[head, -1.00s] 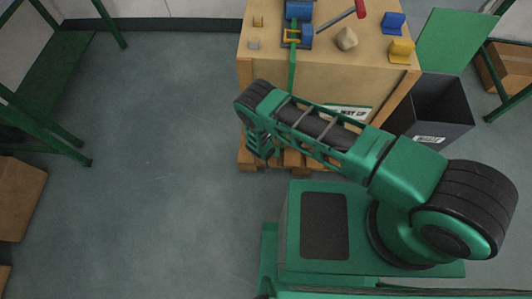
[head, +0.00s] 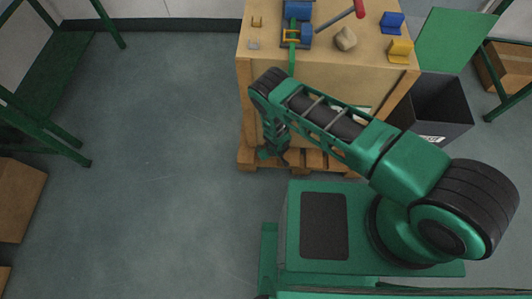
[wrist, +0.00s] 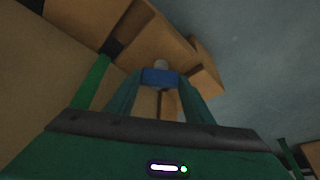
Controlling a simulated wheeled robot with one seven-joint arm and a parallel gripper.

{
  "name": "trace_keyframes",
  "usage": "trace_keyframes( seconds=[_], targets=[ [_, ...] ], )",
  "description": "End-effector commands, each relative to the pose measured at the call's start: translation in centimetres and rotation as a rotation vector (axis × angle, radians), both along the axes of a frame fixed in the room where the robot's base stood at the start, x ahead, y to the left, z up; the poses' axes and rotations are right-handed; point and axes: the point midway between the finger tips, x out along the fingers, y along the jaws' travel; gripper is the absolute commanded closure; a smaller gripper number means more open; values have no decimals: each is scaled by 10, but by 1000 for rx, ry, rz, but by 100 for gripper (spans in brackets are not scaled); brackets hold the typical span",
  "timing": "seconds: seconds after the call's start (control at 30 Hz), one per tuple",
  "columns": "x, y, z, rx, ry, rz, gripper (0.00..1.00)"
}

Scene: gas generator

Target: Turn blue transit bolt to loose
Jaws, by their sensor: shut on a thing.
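My gripper (wrist: 160,88) shows in the wrist view with its two green fingers closed on the blue transit bolt (wrist: 159,77). The bolt shows as a blue block between the fingertips, with a small grey round part just beyond it. The crate's wooden base lies behind it. In the head view my gripper (head: 274,152) hangs low at the front left of the wooden crate, near the pallet. The bolt cannot be made out there. Whether it is turned to loose cannot be told.
The wooden crate (head: 340,80) stands on a pallet (head: 312,160). On its top are blue and yellow blocks, a stone-like lump (head: 345,39) and a red-handled tool (head: 358,10). A dark bin (head: 440,108) stands at its right.

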Motion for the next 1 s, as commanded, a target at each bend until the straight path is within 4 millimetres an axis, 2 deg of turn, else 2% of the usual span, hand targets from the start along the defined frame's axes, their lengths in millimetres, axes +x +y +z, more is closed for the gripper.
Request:
trace_keyframes(
  seconds=[0.5,1.0],
  targets=[
    [4,-3,0,1,-3,442,76],
    [5,-3,0,-1,-3,620,76]
  ],
)
